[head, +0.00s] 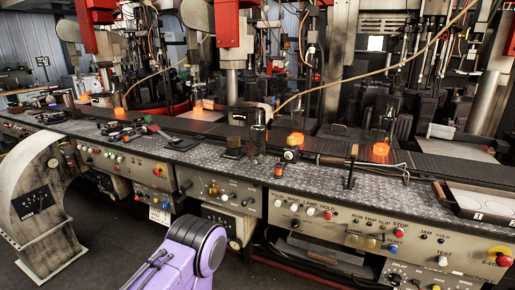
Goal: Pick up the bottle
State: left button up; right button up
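A dark, see-through bottle-like glass piece (258,138) stands upright near the middle of the metal counter, close to its back edge. Glowing orange pieces that look like hot glass stand on the dark conveyor strip behind the counter, one just right of the dark bottle (297,138) and one farther right (381,149). Which of these is the task's bottle I cannot tell. Neither gripper is in view. Only a purple and black arm link of mine shows at the bottom, well in front of the counter.
The patterned metal counter (330,175) runs across the view, with control panels (330,212) below its front edge. Loose tools (125,131) lie on its left part. A tray with white discs (484,203) sits at the right. Moulding machinery and hoses crowd behind.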

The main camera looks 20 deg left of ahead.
aim_at(259, 131)
jog(key=k, duration=1.25)
jog(key=u, duration=0.55)
jog(key=i, duration=0.75)
jog(key=u, duration=0.6)
jog(key=i, duration=1.05)
jog(key=z, duration=0.9)
jog(key=i, duration=0.7)
jog(key=z, duration=0.7)
